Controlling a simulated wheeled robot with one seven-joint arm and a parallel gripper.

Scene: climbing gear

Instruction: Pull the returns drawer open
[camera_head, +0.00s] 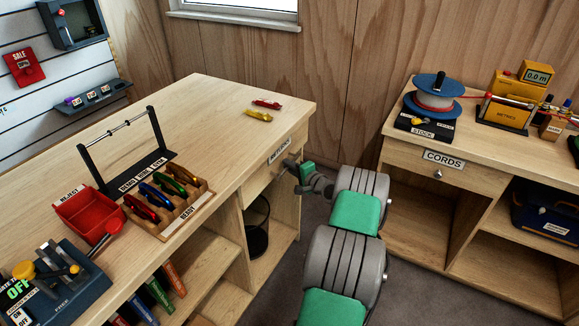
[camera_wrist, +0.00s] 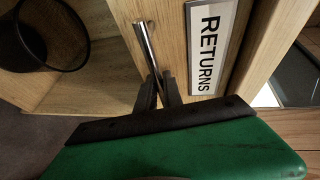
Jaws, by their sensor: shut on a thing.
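The returns drawer (camera_head: 264,178) is in the right end of the left wooden bench, under the "RETURNS" label (camera_head: 278,150). Its wooden front (camera_wrist: 180,50) and the label (camera_wrist: 211,45) also show in the wrist view. The drawer has a metal bar handle (camera_wrist: 147,48). My gripper (camera_head: 290,165) is at the drawer front, and in the wrist view its dark fingers (camera_wrist: 158,88) are shut on the lower end of the handle. The drawer front looks about flush with the bench, though my gripper partly hides it in the head view.
A black wire bin (camera_head: 257,228) stands in the open bay below the drawer. Red and yellow carabiners (camera_head: 262,110) lie on the benchtop above. The cords bench (camera_head: 400,155) stands to the right, with grey floor between the benches.

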